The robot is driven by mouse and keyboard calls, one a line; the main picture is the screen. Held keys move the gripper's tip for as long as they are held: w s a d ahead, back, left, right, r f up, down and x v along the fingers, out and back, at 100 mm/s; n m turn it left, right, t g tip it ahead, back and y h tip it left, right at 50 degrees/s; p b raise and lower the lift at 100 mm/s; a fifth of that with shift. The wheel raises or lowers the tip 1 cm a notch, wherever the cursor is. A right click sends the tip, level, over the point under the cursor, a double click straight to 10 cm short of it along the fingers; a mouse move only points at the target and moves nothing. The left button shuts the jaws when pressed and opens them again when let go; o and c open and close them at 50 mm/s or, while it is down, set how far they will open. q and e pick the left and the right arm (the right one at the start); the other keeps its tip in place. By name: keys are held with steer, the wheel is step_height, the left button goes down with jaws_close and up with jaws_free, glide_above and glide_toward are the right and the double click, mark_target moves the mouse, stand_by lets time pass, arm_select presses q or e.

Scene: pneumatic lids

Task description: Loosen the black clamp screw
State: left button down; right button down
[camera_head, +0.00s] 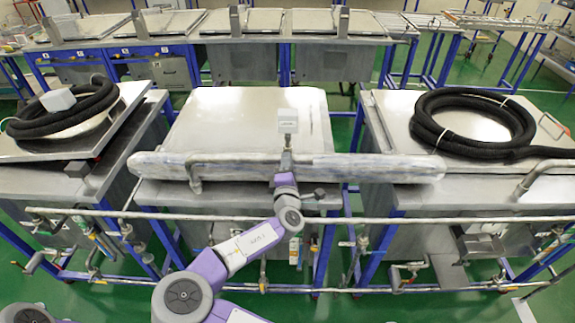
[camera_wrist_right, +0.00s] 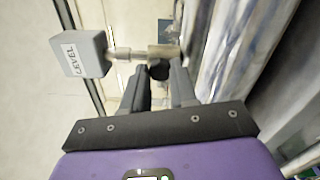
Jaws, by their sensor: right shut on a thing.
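The black clamp screw (camera_wrist_right: 159,71) shows as a small dark knob in the right wrist view. It sits under a brass-coloured clamp block (camera_wrist_right: 164,52) on a metal rod. My right gripper (camera_wrist_right: 160,78) is shut on the screw, with one grey finger on each side of it. A grey box marked LEVEL (camera_wrist_right: 80,54) is on the left end of the rod. In the head view, my right gripper (camera_head: 285,172) is at the front edge of the middle tank, below the pale level box (camera_head: 288,120). The screw is too small to make out there. My left gripper is not in view.
A long pale, wrapped pipe (camera_head: 385,168) runs across the front of the middle tank lid (camera_head: 245,110), close to my right gripper. A metal rail (camera_head: 420,220) crosses below. Black hoses lie coiled on the left (camera_head: 65,115) and right tanks (camera_head: 440,100).

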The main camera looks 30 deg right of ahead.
steer(key=n, duration=0.5)
steer(key=shift+n, duration=0.4)
stand_by(0.3)
steer(key=c, duration=0.9)
jaws_free()
steer(key=b+v, duration=0.1)
steer(key=v, duration=0.6)
steer(key=shift+s+a, duration=0.1)
steer(key=shift+s, duration=0.2)
